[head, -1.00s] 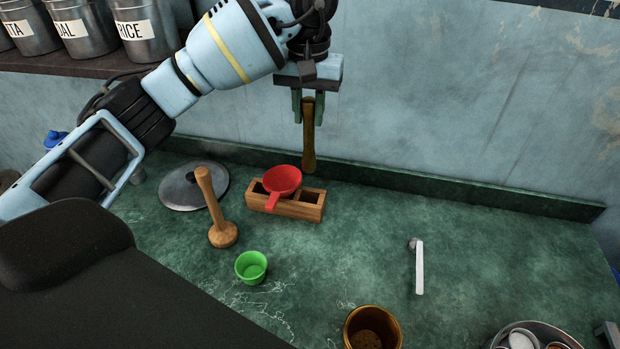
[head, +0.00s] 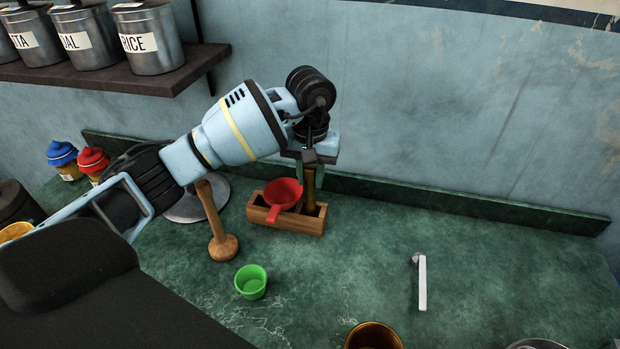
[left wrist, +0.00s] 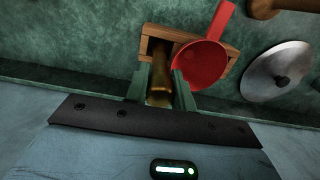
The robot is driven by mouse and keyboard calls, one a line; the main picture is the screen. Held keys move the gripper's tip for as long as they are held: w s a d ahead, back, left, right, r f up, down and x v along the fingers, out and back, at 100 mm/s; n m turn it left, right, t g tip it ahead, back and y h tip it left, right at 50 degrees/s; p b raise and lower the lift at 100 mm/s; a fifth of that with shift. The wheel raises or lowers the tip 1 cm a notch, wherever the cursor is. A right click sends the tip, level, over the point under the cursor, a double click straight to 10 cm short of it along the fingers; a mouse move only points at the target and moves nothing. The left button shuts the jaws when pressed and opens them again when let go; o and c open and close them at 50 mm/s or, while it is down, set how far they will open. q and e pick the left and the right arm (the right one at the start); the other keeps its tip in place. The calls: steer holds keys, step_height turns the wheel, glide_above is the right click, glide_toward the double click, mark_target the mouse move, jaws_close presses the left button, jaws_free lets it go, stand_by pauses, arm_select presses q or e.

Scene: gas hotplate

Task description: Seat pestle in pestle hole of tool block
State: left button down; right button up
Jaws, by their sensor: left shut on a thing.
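The brass-coloured pestle (head: 310,187) is upright in my left gripper (head: 309,172), which is shut on it. The wooden tool block (head: 291,223) stands on the green counter below. The pestle's lower end is at the block's right-hand opening and appears to be inside it; its tip is hidden. In the left wrist view, the pestle (left wrist: 160,72) runs between the fingers to the block's opening. A red strainer-like tool (head: 283,192) sits at the block's left part, its handle hanging over the front. My right gripper is not in view.
A green cup (head: 251,282) is in front. A white-handled tool (head: 422,282) lies to the right. A brass pot (head: 373,337) is at the bottom edge. The back wall is close behind.

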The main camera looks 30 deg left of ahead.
arm_select(q)
steer(key=shift+f, duration=0.65)
steer(key=shift+f, duration=0.2)
steer(key=c, duration=1.2)
jaws_free()
steer(key=shift+o, duration=0.2)
steer(key=shift+r, duration=0.15)
step_height(320, 180, up, 12)
steer(key=shift+r, duration=0.1)
